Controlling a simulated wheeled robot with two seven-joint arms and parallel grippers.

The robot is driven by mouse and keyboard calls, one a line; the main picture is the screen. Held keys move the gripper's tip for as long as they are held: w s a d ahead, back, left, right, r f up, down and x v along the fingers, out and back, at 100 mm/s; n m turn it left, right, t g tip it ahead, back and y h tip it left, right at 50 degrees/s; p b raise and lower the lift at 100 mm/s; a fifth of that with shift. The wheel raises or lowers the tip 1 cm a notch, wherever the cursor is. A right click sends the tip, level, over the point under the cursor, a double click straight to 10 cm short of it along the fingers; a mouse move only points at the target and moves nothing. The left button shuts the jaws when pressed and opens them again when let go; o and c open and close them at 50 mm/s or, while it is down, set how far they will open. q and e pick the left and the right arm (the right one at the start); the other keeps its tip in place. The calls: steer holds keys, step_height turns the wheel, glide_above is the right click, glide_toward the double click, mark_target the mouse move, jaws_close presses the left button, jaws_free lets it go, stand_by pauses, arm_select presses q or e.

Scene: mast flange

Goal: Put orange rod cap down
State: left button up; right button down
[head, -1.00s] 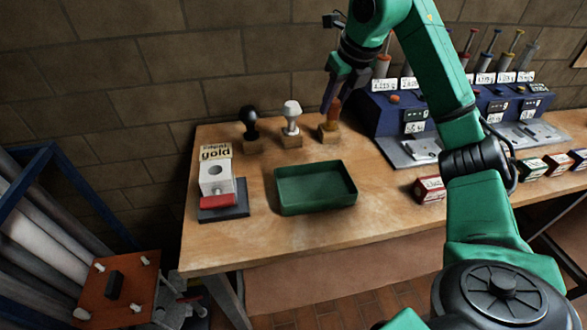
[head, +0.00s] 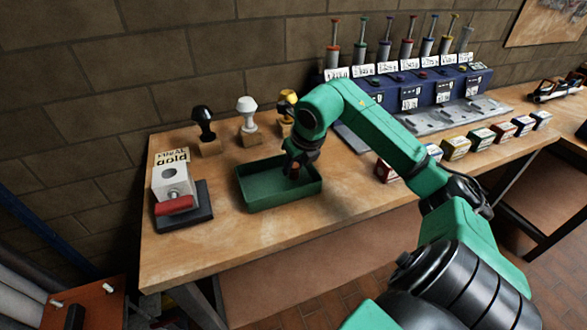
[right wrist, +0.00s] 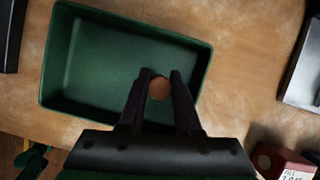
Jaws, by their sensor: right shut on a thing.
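My right gripper (right wrist: 159,88) is shut on a small round orange-brown cap, the orange rod cap (right wrist: 158,88), seen end-on between the fingers in the right wrist view. In the head view the right gripper (head: 292,170) points down over the right part of the green tray (head: 262,204), with the cap just visible at the fingertips. I cannot tell whether the cap touches the tray floor. The tray is otherwise empty. My left gripper is not in view.
A black-knobbed stamp (head: 204,123), a white-knobbed one (head: 247,113) and a partly hidden yellow-topped one (head: 287,106) stand behind the tray. A white block with a red roller (head: 174,205) stands left. Small boxes (head: 455,147) line the right. The table front is clear.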

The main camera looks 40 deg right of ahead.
steer(key=shift+d+f, duration=0.1)
steer(key=shift+f, duration=0.45)
steer(key=c, duration=0.6)
jaws_free()
